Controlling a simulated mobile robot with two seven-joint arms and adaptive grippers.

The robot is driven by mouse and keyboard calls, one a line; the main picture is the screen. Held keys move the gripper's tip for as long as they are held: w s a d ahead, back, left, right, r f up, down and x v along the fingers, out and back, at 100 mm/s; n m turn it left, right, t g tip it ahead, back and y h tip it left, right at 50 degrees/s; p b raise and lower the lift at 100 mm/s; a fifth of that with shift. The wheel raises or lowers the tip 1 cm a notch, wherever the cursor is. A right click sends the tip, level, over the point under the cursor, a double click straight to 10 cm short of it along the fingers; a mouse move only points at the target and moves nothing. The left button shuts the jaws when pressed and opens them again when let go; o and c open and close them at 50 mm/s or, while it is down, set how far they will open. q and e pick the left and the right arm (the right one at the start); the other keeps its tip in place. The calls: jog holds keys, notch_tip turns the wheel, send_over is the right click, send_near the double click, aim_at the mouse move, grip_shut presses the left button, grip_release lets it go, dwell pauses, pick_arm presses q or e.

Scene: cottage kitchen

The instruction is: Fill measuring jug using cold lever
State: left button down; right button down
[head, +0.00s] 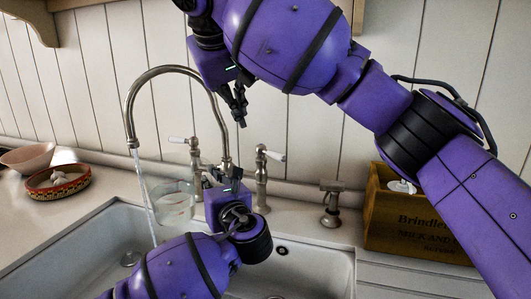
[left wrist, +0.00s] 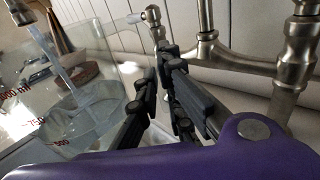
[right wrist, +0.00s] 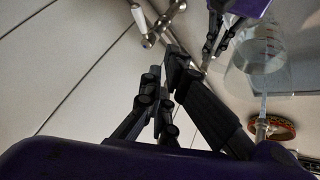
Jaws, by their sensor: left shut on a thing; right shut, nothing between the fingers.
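The clear glass measuring jug (head: 174,208) with red markings is over the sink; it fills the left of the left wrist view (left wrist: 110,75). My left gripper (head: 204,178) is shut on it at its right side.
The white sink (head: 310,268) lies below. A patterned bowl (head: 42,190) and a pale bowl (head: 38,157) stand on the left counter. A soap-dispenser-like fitting (head: 332,210) and a wooden crate (head: 420,240) are at the right.

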aim_at(269, 152)
jog(key=shift+n+g, duration=0.5)
jog(key=shift+n, duration=0.3)
jog(key=w+d+f, duration=0.2)
jog(key=f, duration=0.2)
jog(key=w+d+f, duration=0.1)
jog(key=d+f, duration=0.1)
jog(key=f, duration=0.2)
jog(key=w+d+f, duration=0.2)
jog(key=f, duration=0.2)
jog(key=shift+w+d+f, duration=0.1)
jog(key=shift+w+f, duration=0.1)
jog(key=shift+w, duration=0.15)
jog(key=shift+d+f+n+y, duration=0.1)
jog(key=shift+d+n+y, duration=0.15)
jog(key=shift+n, duration=0.3)
jog(key=shift+d+n+y, duration=0.1)
jog(key=shift+n+y, duration=0.15)
jog(key=shift+n, duration=0.3)
jog(key=shift+w+d+n, duration=0.1)
jog(key=shift+d+n, duration=0.1)
jog(key=shift+n, duration=0.1)
